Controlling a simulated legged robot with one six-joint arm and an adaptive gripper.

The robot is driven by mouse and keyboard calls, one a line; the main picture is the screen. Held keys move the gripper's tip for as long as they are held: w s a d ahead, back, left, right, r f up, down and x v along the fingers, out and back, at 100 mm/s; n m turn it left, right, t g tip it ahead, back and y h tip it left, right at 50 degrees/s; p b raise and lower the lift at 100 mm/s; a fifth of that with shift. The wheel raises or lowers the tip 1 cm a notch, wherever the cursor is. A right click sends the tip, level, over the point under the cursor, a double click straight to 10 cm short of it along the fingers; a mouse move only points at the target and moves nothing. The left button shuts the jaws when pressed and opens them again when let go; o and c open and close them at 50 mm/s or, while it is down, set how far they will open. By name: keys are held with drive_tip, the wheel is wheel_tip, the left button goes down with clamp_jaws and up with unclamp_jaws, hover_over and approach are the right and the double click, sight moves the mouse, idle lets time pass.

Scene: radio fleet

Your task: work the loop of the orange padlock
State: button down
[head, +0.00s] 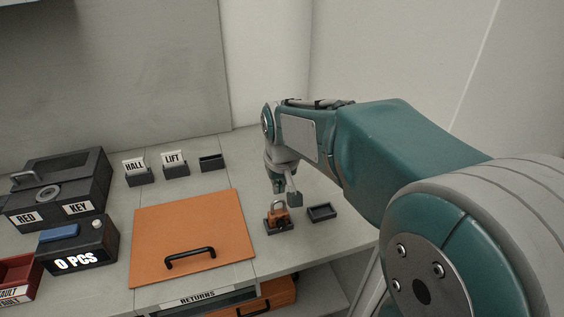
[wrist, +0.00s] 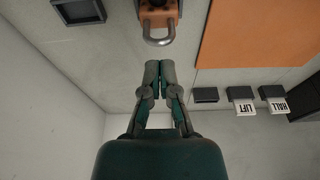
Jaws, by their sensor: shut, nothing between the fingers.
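The orange padlock (head: 279,216) sits in a small dark holder (head: 278,227) on the worktop, right of the orange panel. Its grey metal loop (head: 278,204) stands up from the body. In the wrist view the loop (wrist: 159,36) shows just beyond my fingertips, with part of the orange body (wrist: 159,14) at the top edge. My gripper (wrist: 159,66) is shut and empty, its fingertips together and pointing at the loop with a small gap in the picture. In the head view my gripper (head: 292,198) is just above and beside the loop; contact cannot be told.
An empty dark tray (head: 321,213) lies right of the padlock. The orange panel with a black handle (head: 190,258) lies left. Holders with HALL (head: 135,165) and LIFT (head: 173,159) tags and an empty holder (head: 211,162) stand behind. A black key box (head: 60,185) is far left.

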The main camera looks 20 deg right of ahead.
drive_tip(key=w+v, duration=0.1)
drive_tip(key=v, duration=0.9)
drive_tip(key=s+f+t, duration=0.1)
drive_tip(key=s+f, duration=0.2)
drive_tip(key=s, duration=0.5)
drive_tip(key=s+f+t, duration=0.2)
drive_tip(key=s+f, duration=0.1)
drive_tip(key=s, duration=0.6)
drive_tip(key=shift+s+a+f, duration=0.2)
drive_tip(key=shift+s, duration=0.15)
